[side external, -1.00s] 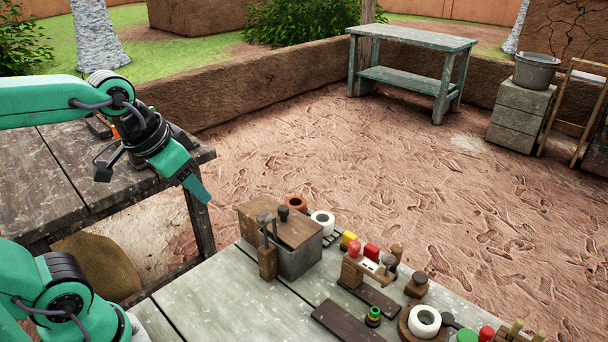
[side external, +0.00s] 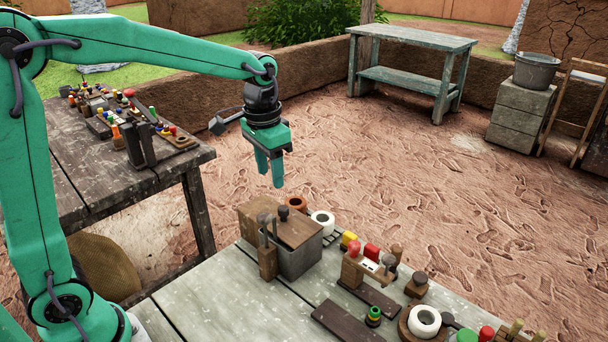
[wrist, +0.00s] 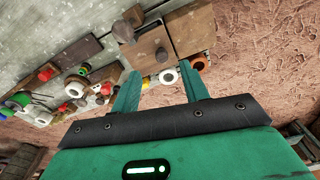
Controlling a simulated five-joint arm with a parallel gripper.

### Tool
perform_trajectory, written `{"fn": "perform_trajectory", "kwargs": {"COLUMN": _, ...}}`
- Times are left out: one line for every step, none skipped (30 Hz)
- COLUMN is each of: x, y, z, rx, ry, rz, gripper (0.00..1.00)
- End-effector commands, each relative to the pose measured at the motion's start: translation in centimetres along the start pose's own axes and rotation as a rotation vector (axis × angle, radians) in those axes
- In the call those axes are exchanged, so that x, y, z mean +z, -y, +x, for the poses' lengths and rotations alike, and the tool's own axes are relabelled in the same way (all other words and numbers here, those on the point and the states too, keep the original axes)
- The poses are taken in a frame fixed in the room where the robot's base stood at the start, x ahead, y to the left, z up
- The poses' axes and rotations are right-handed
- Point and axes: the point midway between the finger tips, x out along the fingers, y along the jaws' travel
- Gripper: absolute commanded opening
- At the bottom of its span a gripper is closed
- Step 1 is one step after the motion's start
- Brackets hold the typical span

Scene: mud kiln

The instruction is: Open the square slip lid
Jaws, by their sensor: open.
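The square slip lid (side external: 289,228) is a brown wooden square with a dark round knob (side external: 283,212). It lies on top of a grey square box (side external: 299,261) on the near table. In the wrist view the lid (wrist: 192,28) and the box are at the top, beyond the fingertips. My gripper (side external: 271,186) points down in the air above the lid, clear of it. In the wrist view my gripper (wrist: 160,80) has its two fingers apart with nothing held between them.
The near table (side external: 215,308) also carries an upright wooden lever block (side external: 267,262), a white ring (side external: 323,221), an orange-brown ring (side external: 297,203) and several coloured knobs and handles to the right. A second table (side external: 75,160) on the left holds similar items. The air around the gripper is free.

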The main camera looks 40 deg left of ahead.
Motion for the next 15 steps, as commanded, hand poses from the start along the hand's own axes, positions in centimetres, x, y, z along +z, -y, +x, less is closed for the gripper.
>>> {"fn": "perform_trajectory", "kwargs": {"x": -0.7, "y": 0.0, "z": 0.7, "rx": 0.003, "ry": 0.018, "rz": 0.007, "gripper": 0.45}}
{"fn": "perform_trajectory", "kwargs": {"x": -1.0, "y": 0.0, "z": 1.0, "rx": 0.004, "ry": 0.026, "rz": 0.011, "gripper": 0.45}}
{"fn": "perform_trajectory", "kwargs": {"x": -1.4, "y": 0.0, "z": 1.3, "rx": 0.006, "ry": 0.036, "rz": 0.016, "gripper": 0.45}}
{"fn": "perform_trajectory", "kwargs": {"x": -1.7, "y": 0.0, "z": 1.6, "rx": 0.007, "ry": 0.042, "rz": 0.019, "gripper": 0.45}}
{"fn": "perform_trajectory", "kwargs": {"x": -1.9, "y": 0.0, "z": 1.7, "rx": 0.007, "ry": 0.047, "rz": 0.022, "gripper": 0.45}}
{"fn": "perform_trajectory", "kwargs": {"x": -2.1, "y": 0.0, "z": 2.0, "rx": 0.008, "ry": 0.053, "rz": 0.025, "gripper": 0.45}}
{"fn": "perform_trajectory", "kwargs": {"x": -2.2, "y": 0.0, "z": 2.1, "rx": 0.009, "ry": 0.056, "rz": 0.027, "gripper": 0.45}}
{"fn": "perform_trajectory", "kwargs": {"x": -2.4, "y": 0.0, "z": 2.2, "rx": 0.009, "ry": 0.058, "rz": 0.028, "gripper": 0.45}}
{"fn": "perform_trajectory", "kwargs": {"x": -2.5, "y": 0.0, "z": 2.3, "rx": 0.01, "ry": 0.061, "rz": 0.03, "gripper": 0.45}}
{"fn": "perform_trajectory", "kwargs": {"x": -2.5, "y": 0.0, "z": 2.4, "rx": 0.01, "ry": 0.062, "rz": 0.03, "gripper": 0.45}}
{"fn": "perform_trajectory", "kwargs": {"x": -2.6, "y": 0.0, "z": 2.4, "rx": 0.01, "ry": 0.063, "rz": 0.031, "gripper": 0.45}}
{"fn": "perform_trajectory", "kwargs": {"x": -2.6, "y": 0.0, "z": 2.4, "rx": 0.01, "ry": 0.064, "rz": 0.031, "gripper": 0.45}}
{"fn": "perform_trajectory", "kwargs": {"x": -2.6, "y": 0.0, "z": 2.4, "rx": 0.01, "ry": 0.064, "rz": 0.031, "gripper": 0.45}}
{"fn": "perform_trajectory", "kwargs": {"x": -2.6, "y": 0.0, "z": 2.4, "rx": 0.01, "ry": 0.064, "rz": 0.031, "gripper": 0.45}}
{"fn": "perform_trajectory", "kwargs": {"x": -2.6, "y": 0.0, "z": 2.4, "rx": 0.01, "ry": 0.064, "rz": 0.031, "gripper": 0.45}}
